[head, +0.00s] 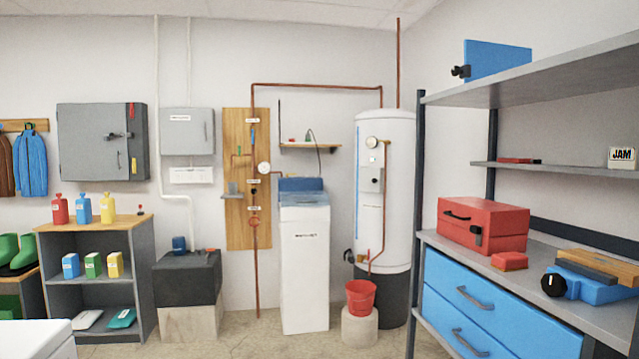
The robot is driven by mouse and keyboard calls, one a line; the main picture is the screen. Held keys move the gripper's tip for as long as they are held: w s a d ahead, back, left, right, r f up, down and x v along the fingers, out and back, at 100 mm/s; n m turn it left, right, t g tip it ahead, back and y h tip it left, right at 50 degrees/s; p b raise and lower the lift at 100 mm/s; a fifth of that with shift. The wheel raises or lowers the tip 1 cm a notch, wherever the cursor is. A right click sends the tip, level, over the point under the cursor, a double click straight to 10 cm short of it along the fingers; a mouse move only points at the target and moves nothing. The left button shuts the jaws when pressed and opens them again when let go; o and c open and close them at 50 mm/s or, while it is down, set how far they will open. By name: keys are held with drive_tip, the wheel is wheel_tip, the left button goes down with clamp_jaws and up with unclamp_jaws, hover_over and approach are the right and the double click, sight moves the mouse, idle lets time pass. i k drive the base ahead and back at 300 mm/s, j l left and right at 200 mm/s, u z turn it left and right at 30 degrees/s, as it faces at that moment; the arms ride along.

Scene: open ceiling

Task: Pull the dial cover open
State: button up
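A white water tank (402,165) stands right of the middle. A small round dial (372,142) sits high on its front. A grey box (371,181) is fixed to the tank just below that dial. Another round white gauge (264,168) is on the copper pipework in front of a wooden wall panel (235,127). No cover stands clearly open on either one. They are too small here to tell which part is the dial cover. My gripper is not in view.
A red bucket (361,297) on a round pedestal (359,328) stands before the tank. A white cabinet (305,265) stands to its left. Shelving with a red toolbox (483,224) and blue drawers (473,310) fills the right. Floor shows bare in front of the cabinet.

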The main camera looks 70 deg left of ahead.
sight(369, 178)
drive_tip(key=j+u, duration=0.1)
drive_tip(key=u, duration=1.85)
drive_tip(key=i+j, duration=0.15)
drive_tip(key=i, duration=0.3)
drive_tip(key=i+j, duration=0.2)
drive_tip(key=i, duration=0.3)
drive_tip(key=i+j, duration=0.15)
drive_tip(key=i, duration=0.3)
